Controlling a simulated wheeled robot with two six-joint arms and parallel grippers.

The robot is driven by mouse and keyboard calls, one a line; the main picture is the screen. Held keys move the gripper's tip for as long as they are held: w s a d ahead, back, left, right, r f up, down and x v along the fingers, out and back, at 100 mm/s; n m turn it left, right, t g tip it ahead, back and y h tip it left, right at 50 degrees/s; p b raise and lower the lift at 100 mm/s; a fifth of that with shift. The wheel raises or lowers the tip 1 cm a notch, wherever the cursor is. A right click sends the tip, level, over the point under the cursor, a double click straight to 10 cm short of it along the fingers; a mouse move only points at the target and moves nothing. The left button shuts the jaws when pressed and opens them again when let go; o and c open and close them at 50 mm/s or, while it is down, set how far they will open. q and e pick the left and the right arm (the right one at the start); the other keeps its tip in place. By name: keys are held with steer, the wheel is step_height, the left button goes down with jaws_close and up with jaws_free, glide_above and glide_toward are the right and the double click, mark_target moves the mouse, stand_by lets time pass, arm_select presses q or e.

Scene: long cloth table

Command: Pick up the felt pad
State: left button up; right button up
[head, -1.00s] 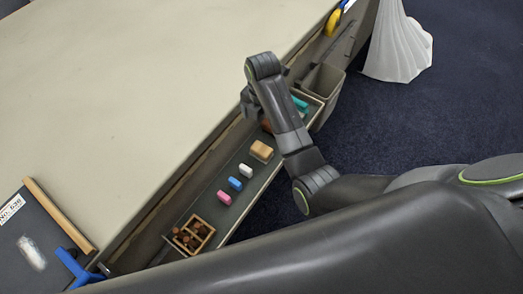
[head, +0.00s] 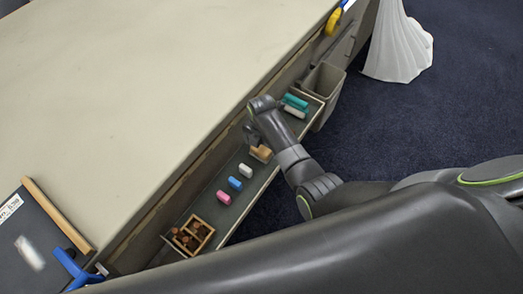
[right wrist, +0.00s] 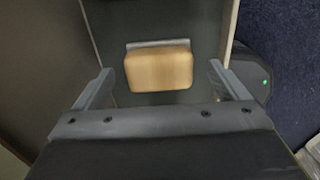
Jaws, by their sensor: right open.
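A tan block with a thin grey layer along its far side, which looks like the felt pad (right wrist: 158,68), lies on the narrow tray (head: 262,174) along the table's side. In the head view the tan block (head: 261,153) is partly hidden by my right gripper (head: 252,136). In the right wrist view my right gripper (right wrist: 160,80) is open, with one finger on each side of the block and a gap at both sides. The fingers are not closed on it. My left gripper is not in view.
On the tray lie a blue piece (head: 235,183), a pink piece (head: 223,198), a wooden box (head: 193,235) with brown items, and teal (head: 296,102) and white (head: 294,112) pieces. A grey bin (head: 328,85) stands at the tray's far end.

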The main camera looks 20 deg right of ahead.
mark_target(261, 148)
steer(key=shift+f, duration=1.25)
steer(key=shift+c, duration=0.3)
steer(key=c, duration=1)
steer(key=shift+r, duration=0.1)
steer(key=shift+c, duration=0.2)
step_height(261, 148, up, 10)
steer(key=shift+f+p, duration=0.1)
steer(key=shift+p, duration=0.25)
